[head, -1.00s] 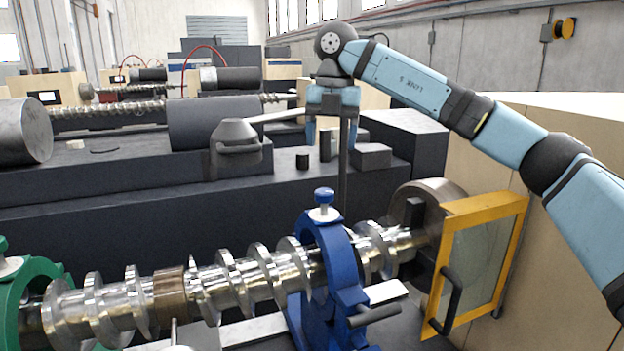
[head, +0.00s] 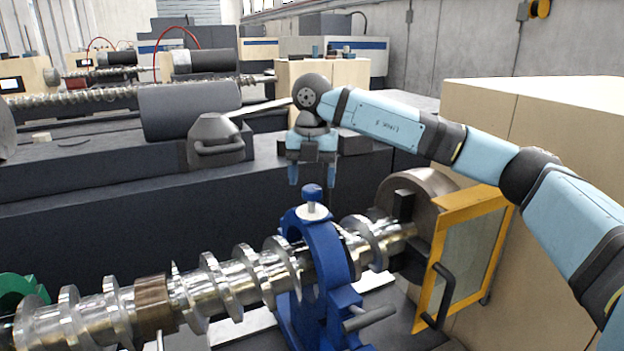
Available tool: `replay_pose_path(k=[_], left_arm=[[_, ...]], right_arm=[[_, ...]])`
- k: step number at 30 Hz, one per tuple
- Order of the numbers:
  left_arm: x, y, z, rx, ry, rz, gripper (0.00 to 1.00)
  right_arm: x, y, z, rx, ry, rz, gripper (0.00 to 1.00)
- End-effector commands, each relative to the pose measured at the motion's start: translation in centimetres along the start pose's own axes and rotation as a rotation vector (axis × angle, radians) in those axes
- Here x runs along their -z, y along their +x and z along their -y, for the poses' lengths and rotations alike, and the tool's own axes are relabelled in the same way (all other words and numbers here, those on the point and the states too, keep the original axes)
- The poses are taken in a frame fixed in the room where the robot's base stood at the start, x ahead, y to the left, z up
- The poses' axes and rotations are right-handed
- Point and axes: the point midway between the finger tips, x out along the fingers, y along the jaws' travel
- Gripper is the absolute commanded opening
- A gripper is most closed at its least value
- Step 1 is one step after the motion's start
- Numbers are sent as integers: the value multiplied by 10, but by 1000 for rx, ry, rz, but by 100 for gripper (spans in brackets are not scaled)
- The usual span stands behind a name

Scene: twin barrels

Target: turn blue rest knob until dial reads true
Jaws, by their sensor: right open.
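The blue rest (head: 322,250) is a blue ring-shaped stand around the shiny screw shaft (head: 238,281). Its blue knob (head: 312,192) stands upright on top, on a short metal stem above a pale disc (head: 313,212). My right gripper (head: 313,180) points down with its two light-blue fingers apart, open and empty. In the picture its fingertips lie just above the knob and to either side of it. I cannot tell how far behind or in front of the knob they are. No readable dial face shows. My left gripper is not in view.
A yellow-framed guard door (head: 462,262) with a black handle stands right of the rest, before a round chuck. A green rest (head: 20,290) is at the lower left. A dark machine bed with a grey conical part (head: 213,140) lies behind. A beige cabinet stands at right.

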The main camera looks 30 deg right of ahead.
Motion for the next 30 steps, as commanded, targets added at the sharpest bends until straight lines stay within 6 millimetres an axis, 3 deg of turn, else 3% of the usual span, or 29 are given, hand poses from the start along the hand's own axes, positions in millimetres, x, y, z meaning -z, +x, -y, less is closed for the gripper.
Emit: replay_pose_path(k=[6,15,16,22,30], left_arm=[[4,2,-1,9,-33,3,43],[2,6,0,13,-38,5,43],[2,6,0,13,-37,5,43],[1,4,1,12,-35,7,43],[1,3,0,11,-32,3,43]], right_arm=[[0,19,0,1,-1,0,69],[0,23,0,0,-1,1,69],[0,23,0,0,-1,1,67],[0,22,0,0,-1,0,21],[0,23,0,0,-18,0,20]])
